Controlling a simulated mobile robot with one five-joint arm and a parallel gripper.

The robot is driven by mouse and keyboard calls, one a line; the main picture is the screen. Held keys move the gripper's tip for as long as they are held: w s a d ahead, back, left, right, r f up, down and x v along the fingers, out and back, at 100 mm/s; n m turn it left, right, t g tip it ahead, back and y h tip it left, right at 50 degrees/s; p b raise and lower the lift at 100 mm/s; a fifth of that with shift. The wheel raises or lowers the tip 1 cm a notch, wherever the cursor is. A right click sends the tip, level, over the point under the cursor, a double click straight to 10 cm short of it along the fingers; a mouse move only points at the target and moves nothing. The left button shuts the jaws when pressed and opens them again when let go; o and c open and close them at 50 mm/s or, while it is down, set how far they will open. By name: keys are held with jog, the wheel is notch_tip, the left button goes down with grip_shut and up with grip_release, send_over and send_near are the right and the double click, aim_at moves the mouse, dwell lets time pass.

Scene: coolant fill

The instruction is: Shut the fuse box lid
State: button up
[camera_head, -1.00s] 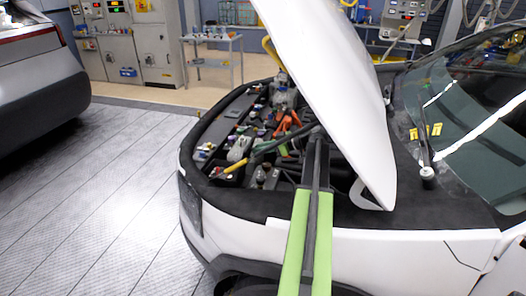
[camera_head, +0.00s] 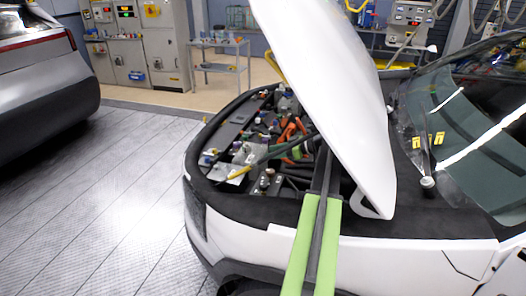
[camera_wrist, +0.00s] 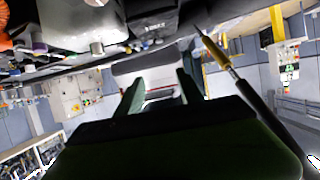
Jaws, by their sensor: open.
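My gripper (camera_wrist: 158,88) is open in the wrist view, with nothing between its two dark green fingers. In the head view my arm reaches into the engine bay under the raised hood, and the fingertips cannot be made out. A black box with pale lettering (camera_wrist: 152,27) is above the fingers in the wrist picture, apart from them. I cannot tell whether it is the fuse box. In the head view a pale flat piece (camera_head: 228,174) lies in the front of the bay. I cannot make out the fuse box lid or how it stands.
The floor (camera_head: 110,190) at left is clear.

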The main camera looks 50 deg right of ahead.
jog(key=p+v, duration=0.1)
jog(key=v, duration=0.5)
jog(key=shift+p, duration=0.3)
